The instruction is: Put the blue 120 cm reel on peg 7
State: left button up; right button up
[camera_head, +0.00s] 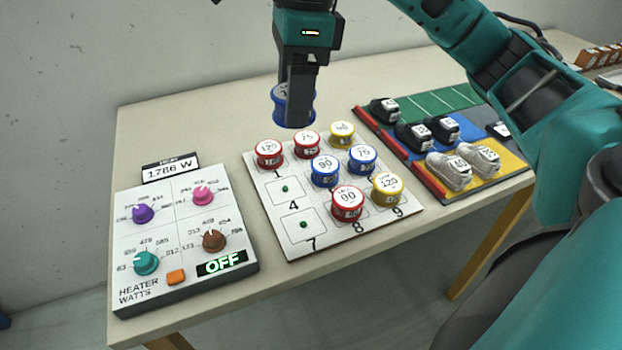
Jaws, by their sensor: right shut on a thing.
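My right gripper (300,98) points down and is shut on a blue reel (281,108), held in the air above the back of the white peg board (262,184). The gripper's fingers hide most of this reel's label, so I cannot read its length. On the board, peg 7 (304,225), at the near left corner, is bare and shows a small green tip. Peg 4 (285,188) behind it is bare too. My left gripper is not in view.
Several red, blue and yellow reels fill the other board places; a red 90 reel (347,204) stands right of peg 7. A heater panel (190,280) lies left of the board. Shoes on coloured mats (497,183) lie to the right.

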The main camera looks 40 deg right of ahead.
jog(key=shift+s+a+f, duration=0.1)
jog(key=shift+s+a, duration=0.05)
jog(key=shift+s, duration=0.6)
jog(key=f, duration=0.1)
jog(key=f+b, duration=0.1)
jog(key=shift+s+a+f, duration=0.1)
jog(key=shift+s+f, duration=0.2)
jog(key=shift+s, duration=0.1)
jog(key=b, duration=0.4)
send_over(301, 223)
jog(key=f, duration=1.2)
jog(key=shift+s+d+f, duration=0.1)
jog(key=shift+d+f, duration=0.15)
notch_tip(301, 223, down, 4)
jog(key=shift+f+b, duration=0.25)
jog(key=shift+b, duration=0.35)
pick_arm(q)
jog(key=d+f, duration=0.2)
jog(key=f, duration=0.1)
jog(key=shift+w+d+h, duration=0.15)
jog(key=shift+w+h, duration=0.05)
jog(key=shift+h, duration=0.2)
pick_arm(e)
jog(key=shift+f, duration=0.1)
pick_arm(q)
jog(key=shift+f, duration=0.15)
